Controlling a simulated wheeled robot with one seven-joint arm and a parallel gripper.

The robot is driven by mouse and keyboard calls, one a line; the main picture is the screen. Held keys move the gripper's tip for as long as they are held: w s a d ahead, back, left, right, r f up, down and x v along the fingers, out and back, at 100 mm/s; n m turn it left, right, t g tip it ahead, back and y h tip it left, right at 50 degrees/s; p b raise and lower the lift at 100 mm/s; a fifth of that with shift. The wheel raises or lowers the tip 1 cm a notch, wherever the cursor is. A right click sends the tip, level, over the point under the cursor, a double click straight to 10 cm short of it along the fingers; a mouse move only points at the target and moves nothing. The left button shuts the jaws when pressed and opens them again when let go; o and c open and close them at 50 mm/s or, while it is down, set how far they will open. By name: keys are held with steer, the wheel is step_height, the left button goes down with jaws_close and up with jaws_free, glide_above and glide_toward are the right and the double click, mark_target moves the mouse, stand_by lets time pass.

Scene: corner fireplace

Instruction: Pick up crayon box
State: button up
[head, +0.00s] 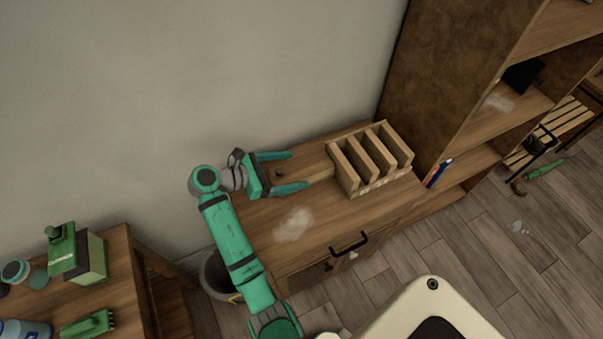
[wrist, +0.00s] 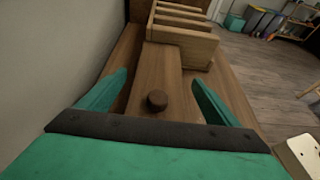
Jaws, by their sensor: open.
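No thing in view is plainly marked as a crayon box. A light wooden box with several open slots (head: 356,184) stands on the wooden cabinet top; it also shows in the wrist view (wrist: 188,40). Faint lettering on its front is unreadable. A flat wooden piece (head: 320,174) extends from the slotted box toward my gripper (head: 299,170). In the wrist view, this piece (wrist: 163,72) carries a dark round knob (wrist: 157,100) near its close end. My gripper is open, its fingers spread on either side of the piece. I cannot tell whether they touch it.
The cabinet top (head: 290,250) has a pale dusty patch and free room in front. A wall runs behind; a tall shelf (head: 455,80) stands right. A lower table at left holds a green box (head: 85,255) and jars. A bin (head: 215,275) stands between.

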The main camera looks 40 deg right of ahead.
mark_target(297, 169)
steer(key=shift+x, duration=2.25)
steer(key=shift+w+f, duration=0.1)
steer(key=c, duration=1.2)
